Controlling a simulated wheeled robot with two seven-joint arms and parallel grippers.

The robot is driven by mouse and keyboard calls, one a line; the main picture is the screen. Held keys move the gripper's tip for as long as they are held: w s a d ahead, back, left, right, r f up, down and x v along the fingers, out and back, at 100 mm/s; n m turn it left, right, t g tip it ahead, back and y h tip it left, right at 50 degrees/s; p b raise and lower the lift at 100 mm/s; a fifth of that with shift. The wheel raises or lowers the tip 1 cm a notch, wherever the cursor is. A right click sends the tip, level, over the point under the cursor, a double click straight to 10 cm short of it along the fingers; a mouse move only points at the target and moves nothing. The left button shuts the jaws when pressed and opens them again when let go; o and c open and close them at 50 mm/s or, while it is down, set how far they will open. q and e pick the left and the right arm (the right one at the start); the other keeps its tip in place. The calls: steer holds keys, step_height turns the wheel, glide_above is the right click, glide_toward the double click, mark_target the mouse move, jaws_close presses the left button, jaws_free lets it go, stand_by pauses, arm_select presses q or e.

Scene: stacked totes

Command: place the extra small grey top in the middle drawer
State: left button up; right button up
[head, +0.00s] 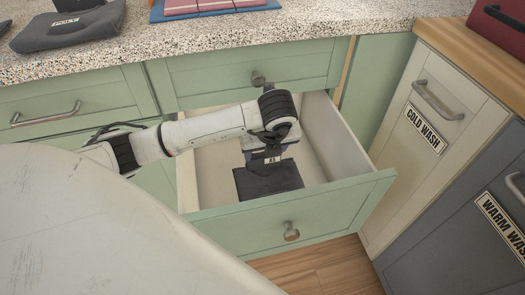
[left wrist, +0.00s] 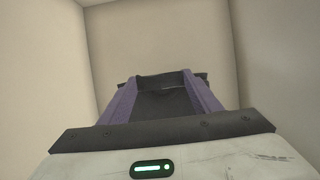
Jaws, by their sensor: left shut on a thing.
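The dark grey top (head: 268,180) is a folded piece with a small label reading XS. It hangs inside the open middle drawer (head: 290,226), which has a green front and pale inner walls. My left gripper (head: 268,156) reaches down into the drawer and is shut on the top's upper edge. In the left wrist view, the purple-sided fingers (left wrist: 162,100) close on the dark cloth (left wrist: 165,80), with the pale drawer walls around them. I cannot tell whether the cloth touches the drawer floor. My right gripper is not in view.
A speckled counter (head: 300,28) runs above, with a grey folded garment labelled POLY (head: 70,28) and a blue and red item (head: 210,8). A closed drawer (head: 245,70) sits above the open one. COLD WASH (head: 425,130) and WARM WASH (head: 480,210) bins stand at right.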

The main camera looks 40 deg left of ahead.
mark_target(264, 164)
arm_select(q)
step_height(264, 164, down, 5)
steer(key=shift+r+b, duration=0.1)
steer(key=shift+b, duration=0.4)
step_height(264, 164, down, 4)
steer(key=shift+r+b, duration=0.1)
steer(key=shift+b, duration=0.45)
steer(key=shift+f, duration=0.2)
steer(key=o, duration=1.4)
steer(key=shift+r, duration=0.1)
